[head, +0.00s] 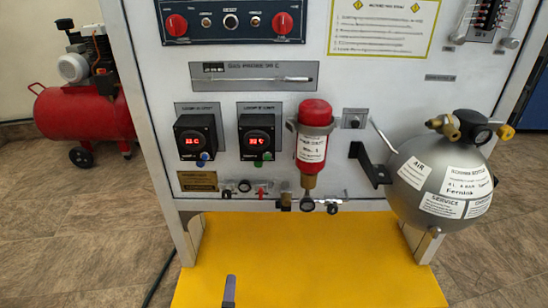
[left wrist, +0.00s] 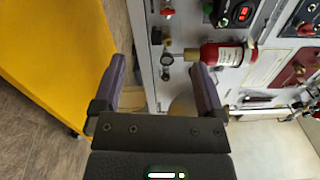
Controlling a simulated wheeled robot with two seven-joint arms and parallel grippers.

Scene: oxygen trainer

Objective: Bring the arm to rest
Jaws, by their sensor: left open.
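My left gripper (head: 229,291) shows only as a dark fingertip at the bottom edge of the head view, in front of the yellow platform. In the left wrist view my left gripper (left wrist: 160,75) has its two purple-grey fingers wide apart, with nothing held between them. The trainer panel (head: 265,80) stands upright beyond it, and the gripper appears apart from it. A red cylinder (head: 312,145) is mounted on the panel and also shows in the left wrist view (left wrist: 222,54). My right gripper is in neither view.
The yellow platform (head: 300,255) lies at the panel's foot. A grey spherical tank (head: 408,172) juts out at the panel's right. A red compressor (head: 80,112) stands at the back left. Valves and fittings line the panel's lower edge. Brown floor (head: 60,230) is open at the left.

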